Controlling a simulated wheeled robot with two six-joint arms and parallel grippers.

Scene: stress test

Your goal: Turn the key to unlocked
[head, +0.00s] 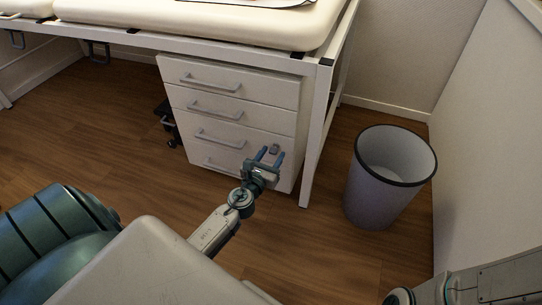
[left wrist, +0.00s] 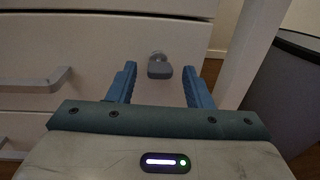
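The key (left wrist: 160,69) sticks out of a lock on the front of a white drawer cabinet (head: 190,98). In the left wrist view its grey head is wide and flat and sits ahead of my left gripper (left wrist: 158,85), between the two blue fingers but apart from them. In the head view the key (head: 274,149) is a small grey spot just past the fingertips of the left gripper (head: 271,156). The left gripper is open and empty. My right gripper is not in view; part of my right arm shows at the lower right.
A grey waste bin (head: 365,190) stands right of the cabinet. A white table leg (head: 316,135) stands close to the cabinet's right side. Drawer handles (left wrist: 38,78) stick out left of the key. The wooden floor is clear in front of the bin.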

